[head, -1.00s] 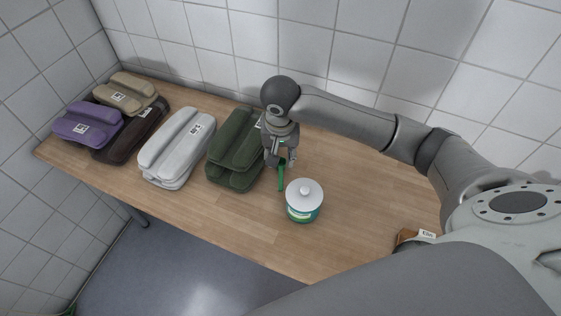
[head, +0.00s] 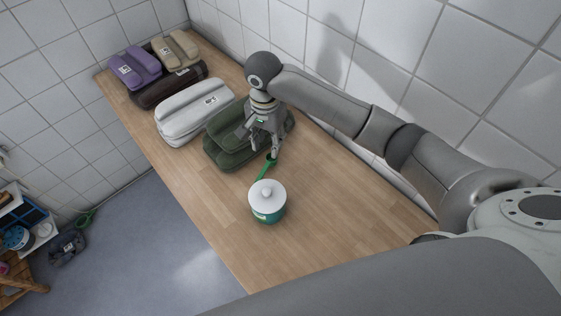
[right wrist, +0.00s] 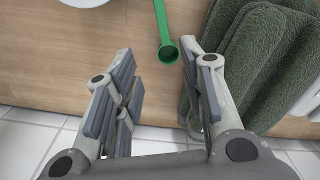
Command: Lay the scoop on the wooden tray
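The green scoop (head: 266,168) is on the wooden table, between the dark green folded towels and the white-lidded tub. In the right wrist view the scoop (right wrist: 162,22) has its round cup end nearest me, just beyond the fingertips, and its handle runs away to the top edge. My right gripper (head: 267,153) is close over the cup end. In the right wrist view the gripper (right wrist: 157,55) is open, with nothing between its fingers. My left gripper is not in view. I cannot make out a wooden tray in either view.
The tub (head: 268,203) stands close to the scoop's handle. Dark green towels (head: 226,146) lie beside the gripper, with white towels (head: 192,112) and more folded towels farther left. The table (head: 325,215) is bare to the right. A shelf (head: 18,222) stands at far left.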

